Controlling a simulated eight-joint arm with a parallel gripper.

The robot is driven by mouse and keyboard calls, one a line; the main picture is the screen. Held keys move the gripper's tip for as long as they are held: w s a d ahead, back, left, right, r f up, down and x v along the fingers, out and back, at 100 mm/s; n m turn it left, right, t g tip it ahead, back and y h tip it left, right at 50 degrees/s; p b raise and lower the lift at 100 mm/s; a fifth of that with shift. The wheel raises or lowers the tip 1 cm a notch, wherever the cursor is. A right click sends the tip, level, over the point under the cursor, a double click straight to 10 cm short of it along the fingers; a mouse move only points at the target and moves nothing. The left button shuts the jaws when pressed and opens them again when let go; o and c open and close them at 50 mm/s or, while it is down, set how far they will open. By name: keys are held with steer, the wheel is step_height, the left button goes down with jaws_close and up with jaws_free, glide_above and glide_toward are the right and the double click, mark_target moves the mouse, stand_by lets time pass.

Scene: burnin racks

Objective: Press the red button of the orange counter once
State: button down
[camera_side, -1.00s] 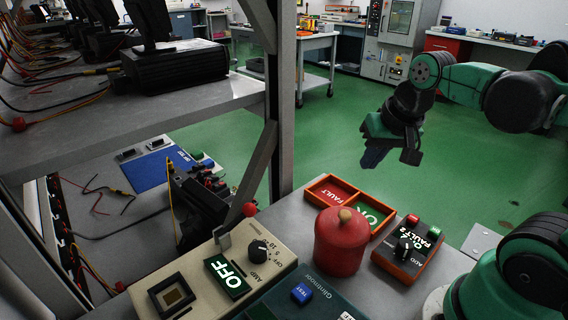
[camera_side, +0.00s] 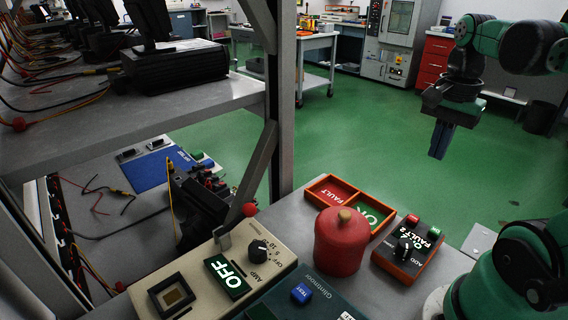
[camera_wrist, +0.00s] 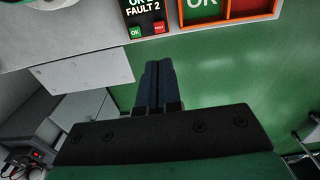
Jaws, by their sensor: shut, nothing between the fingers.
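The orange counter (camera_side: 408,251) is a small box with an orange rim, a black face, a dark knob and the label "FAULT 2". It lies on the grey bench at the right. Its red button (camera_side: 412,219) and green button (camera_side: 434,232) are at its far edge. In the wrist view the counter (camera_wrist: 146,13) is cut off at the top, with the red button (camera_wrist: 159,27) to the right of the green one (camera_wrist: 135,32). My gripper (camera_side: 437,155) is shut and empty, fingers down, raised in the air beyond the counter and apart from it.
A red lidded pot (camera_side: 341,245) stands left of the counter. An orange two-part tray (camera_side: 318,186) marked FAULT and OK lies behind the pot. A beige box (camera_side: 213,281) with an OFF display is farther left. Open green floor (camera_side: 350,140) lies past the bench edge.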

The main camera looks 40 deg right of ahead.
mark_target(413, 216)
step_height(413, 216, down, 13)
steer(key=shift+f, duration=0.1)
stand_by(0.6)
stand_by(0.3)
steer(key=shift+f, duration=0.95)
steer(key=shift+r, duration=0.15)
step_height(413, 216, up, 14)
stand_by(0.6)
stand_by(0.5)
steer(key=w+a+f+n+t, duration=0.1)
steer(key=w+a+n+t, duration=0.1)
steer(key=n, duration=0.4)
steer(key=w+a+f+n+t, duration=0.1)
steer(key=w+a+n+t, duration=0.1)
steer(key=w+a+n, duration=0.2)
steer(key=w+a+f+n+t, duration=0.1)
steer(key=w+a+n+t, duration=0.2)
steer(key=a+n, duration=0.4)
steer(key=shift+w+a+n, duration=0.15)
steer(key=shift+a+n, duration=0.25)
steer(key=shift+a, duration=0.05)
